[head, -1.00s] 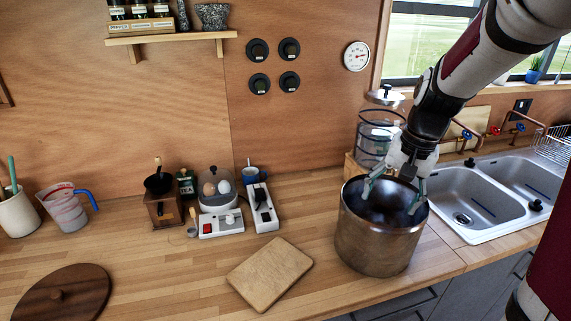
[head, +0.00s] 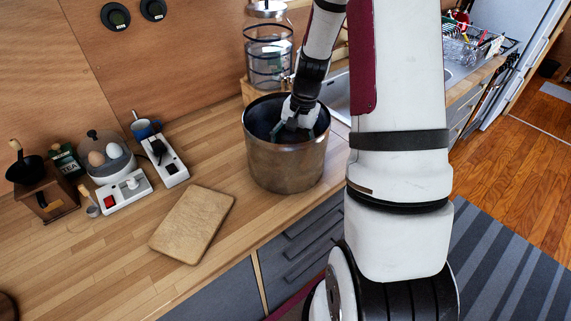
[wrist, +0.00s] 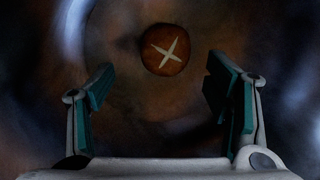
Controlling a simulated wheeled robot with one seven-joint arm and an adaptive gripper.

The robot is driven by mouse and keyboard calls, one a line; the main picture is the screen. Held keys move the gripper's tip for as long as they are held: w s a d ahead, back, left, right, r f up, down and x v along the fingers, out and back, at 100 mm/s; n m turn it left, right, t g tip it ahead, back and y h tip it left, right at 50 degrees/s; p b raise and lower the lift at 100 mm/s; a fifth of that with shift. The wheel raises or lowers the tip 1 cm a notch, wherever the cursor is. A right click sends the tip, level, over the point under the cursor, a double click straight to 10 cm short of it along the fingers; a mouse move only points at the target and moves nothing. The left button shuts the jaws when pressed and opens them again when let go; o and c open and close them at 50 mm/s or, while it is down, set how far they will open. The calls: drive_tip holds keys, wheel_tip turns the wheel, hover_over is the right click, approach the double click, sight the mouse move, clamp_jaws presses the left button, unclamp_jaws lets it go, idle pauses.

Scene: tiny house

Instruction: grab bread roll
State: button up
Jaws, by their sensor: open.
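The bread roll (wrist: 165,49) is round and brown with a pale cross on top. In the wrist view it lies inside the large metal pot, ahead of my fingers and roughly between their lines. The pot (head: 285,165) stands on the wooden counter in the head view. My gripper (wrist: 165,95) is open and empty, with its two teal-padded fingers apart and the roll beyond their tips. In the head view my gripper (head: 286,128) reaches down into the pot's mouth. The pot's wall hides the roll there.
A cutting board (head: 192,224) lies left of the pot. A glass dispenser (head: 268,55) stands close behind the pot. An egg cooker (head: 110,160) and a white power strip (head: 168,162) are farther left. Bare counter lies between the board and the pot.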

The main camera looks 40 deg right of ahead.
drive_tip(key=shift+w+a+f+p, duration=0.1)
drive_tip(key=shift+a+f+p, duration=0.15)
drive_tip(key=shift+f, duration=0.65)
drive_tip(key=shift+w+a+f+p, duration=0.1)
drive_tip(key=shift+w+a+f, duration=0.1)
drive_tip(key=shift+f, duration=0.75)
drive_tip(key=shift+w+a+f+p, duration=0.1)
drive_tip(key=shift+a+f+p, duration=0.15)
drive_tip(key=shift+f, duration=0.65)
drive_tip(key=c, duration=1.2)
